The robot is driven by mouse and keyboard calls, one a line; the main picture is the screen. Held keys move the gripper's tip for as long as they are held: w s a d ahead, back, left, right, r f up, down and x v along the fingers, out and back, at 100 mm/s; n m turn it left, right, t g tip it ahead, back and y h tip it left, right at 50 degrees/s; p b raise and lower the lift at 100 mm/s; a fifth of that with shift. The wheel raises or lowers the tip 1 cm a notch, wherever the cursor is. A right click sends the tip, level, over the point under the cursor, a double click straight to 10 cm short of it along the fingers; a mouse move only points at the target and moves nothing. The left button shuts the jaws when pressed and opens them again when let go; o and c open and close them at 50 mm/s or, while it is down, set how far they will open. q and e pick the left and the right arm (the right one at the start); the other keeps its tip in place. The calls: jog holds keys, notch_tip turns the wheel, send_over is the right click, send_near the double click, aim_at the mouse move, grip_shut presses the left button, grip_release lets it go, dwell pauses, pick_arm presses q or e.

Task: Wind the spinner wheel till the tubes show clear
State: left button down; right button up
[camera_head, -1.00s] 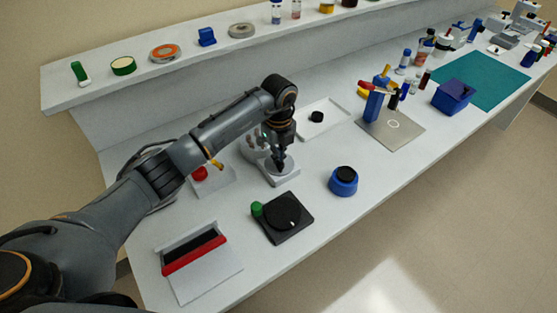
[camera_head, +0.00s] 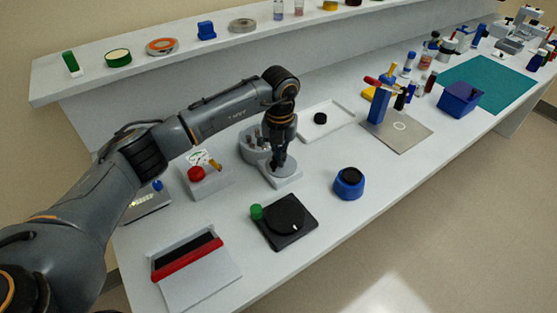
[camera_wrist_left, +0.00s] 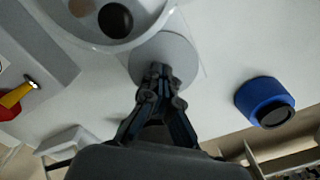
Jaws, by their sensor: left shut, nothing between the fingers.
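The spinner is a light grey unit on the bench in the head view, with a round tub (camera_head: 251,150) holding several dark-topped tubes. A flat grey wheel (camera_head: 291,170) sits on its base in front of the tub. My left gripper (camera_head: 278,168) points down over the wheel, shut and empty, its tips at or just above the wheel face; contact is unclear. In the left wrist view the shut fingertips (camera_wrist_left: 160,70) overlap the wheel (camera_wrist_left: 180,48). The tub (camera_wrist_left: 70,38) shows at the top with dark round tops inside. Tube contents cannot be made out. My right gripper is not in view.
A red-knobbed box (camera_head: 208,182) stands left of the spinner. A black plate with a green knob (camera_head: 290,222) and a blue round holder (camera_head: 348,190) stand in front. A white tray (camera_head: 340,112) lies behind. Bench between them is clear.

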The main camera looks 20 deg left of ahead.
pick_arm(q)
jog(key=shift+s+d+f+m, duration=0.2)
jog(key=shift+d+f+m, duration=0.1)
jog(key=shift+f+m, duration=0.15)
jog(key=c, duration=2)
grip_release()
jog(key=shift+c, duration=0.2)
jog(key=o, duration=0.7)
jog(key=shift+d, duration=0.1)
jog(key=o, duration=0.8)
jog(key=shift+w+f, duration=0.1)
jog(key=shift+w, duration=0.15)
jog(key=o, duration=0.5)
jog(key=shift+a, duration=0.2)
jog(key=shift+o, duration=0.2)
jog(key=shift+r, duration=0.25)
notch_tip(320, 180, up, 12)
